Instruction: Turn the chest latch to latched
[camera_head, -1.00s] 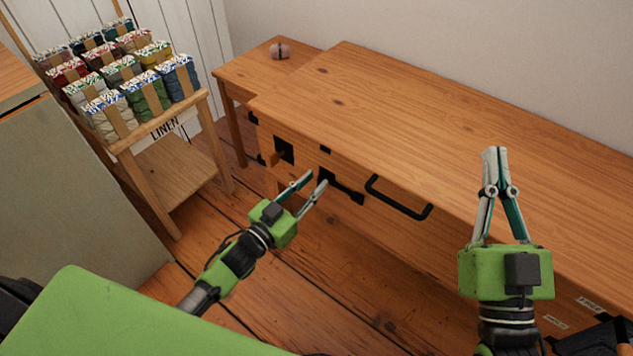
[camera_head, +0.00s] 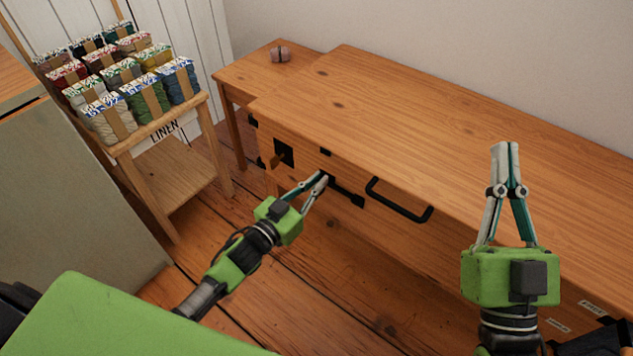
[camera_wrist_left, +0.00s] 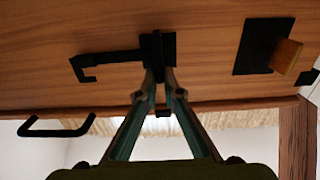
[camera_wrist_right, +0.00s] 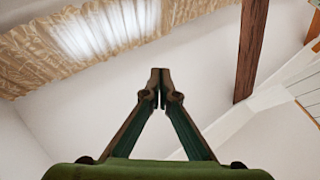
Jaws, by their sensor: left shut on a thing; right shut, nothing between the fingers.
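The wooden chest (camera_head: 430,113) has a black latch (camera_head: 346,192) on its front, a flat arm with a hooked end. The arm runs roughly level along the front, hook end toward the handle. In the left wrist view the latch (camera_wrist_left: 110,60) shows its plate and an upright black tab. My left gripper (camera_head: 323,178) is shut on the latch at its plate end, and its fingertips (camera_wrist_left: 160,72) pinch the tab. The fingers hide part of the tab and plate. My right gripper (camera_head: 505,146) is shut and empty above the chest top; its tips (camera_wrist_right: 160,72) also show in the right wrist view.
A black bar handle (camera_head: 399,200) is right of the latch. A black plate with a wooden peg (camera_head: 281,157) is to its left. A yarn shelf (camera_head: 170,165) stands at the left. The chest top is clear.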

